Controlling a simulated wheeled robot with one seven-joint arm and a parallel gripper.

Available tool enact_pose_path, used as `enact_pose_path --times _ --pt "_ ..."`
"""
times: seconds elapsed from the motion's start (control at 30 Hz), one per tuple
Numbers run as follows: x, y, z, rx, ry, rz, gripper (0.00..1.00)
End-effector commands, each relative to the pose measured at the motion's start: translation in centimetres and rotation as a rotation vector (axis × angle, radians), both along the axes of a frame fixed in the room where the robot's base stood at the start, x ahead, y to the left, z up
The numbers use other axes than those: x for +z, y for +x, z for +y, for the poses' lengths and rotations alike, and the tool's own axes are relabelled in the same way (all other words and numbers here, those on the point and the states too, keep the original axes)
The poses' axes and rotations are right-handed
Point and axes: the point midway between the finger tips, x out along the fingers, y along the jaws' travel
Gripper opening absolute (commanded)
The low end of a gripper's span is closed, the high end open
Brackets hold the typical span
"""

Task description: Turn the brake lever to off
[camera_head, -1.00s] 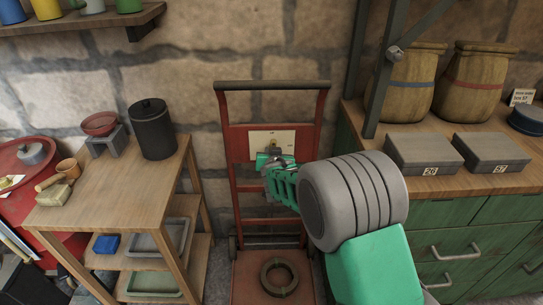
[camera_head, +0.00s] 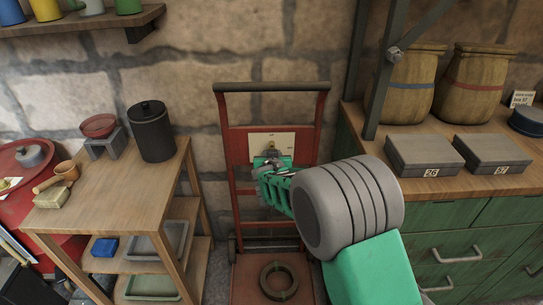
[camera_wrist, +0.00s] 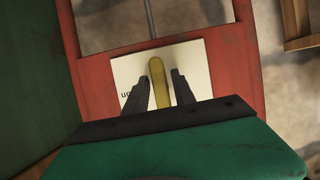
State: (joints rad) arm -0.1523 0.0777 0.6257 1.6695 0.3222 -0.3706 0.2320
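The brake lever is a brass-yellow bar (camera_wrist: 159,84) on a cream plate (camera_wrist: 202,68) fixed to the red hand-truck frame. The plate also shows in the head view (camera_head: 285,140), with only the top of the lever (camera_head: 271,147) visible above my gripper. In the wrist view, my gripper (camera_wrist: 161,80) is open, with one dark finger on each side of the lever and narrow gaps between. Upside-down lettering that reads like "on" is on the plate's left side, partly behind the left finger. In the head view, my gripper (camera_head: 268,164) is in front of the plate's lower part.
The red hand truck (camera_head: 232,150) stands against the stone wall, with a dark ring (camera_head: 279,280) on its base. A wooden shelf table (camera_head: 110,190) is on the left, holding a black canister (camera_head: 153,130). A green cabinet (camera_head: 470,235) with a wooden top stands on the right.

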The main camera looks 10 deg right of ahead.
Motion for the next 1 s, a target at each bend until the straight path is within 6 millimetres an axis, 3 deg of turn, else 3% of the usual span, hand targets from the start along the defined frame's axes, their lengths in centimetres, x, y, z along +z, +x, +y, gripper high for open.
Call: enact_pose_path --times 0.37,0.73,1.0 --pt "0.2 -0.3 0.1 0.000 0.000 -0.001 0.40" --pt "2.8 -6.2 1.2 0.001 0.000 -0.001 0.40" --pt "3.0 -7.1 1.3 0.000 0.000 0.000 0.40"
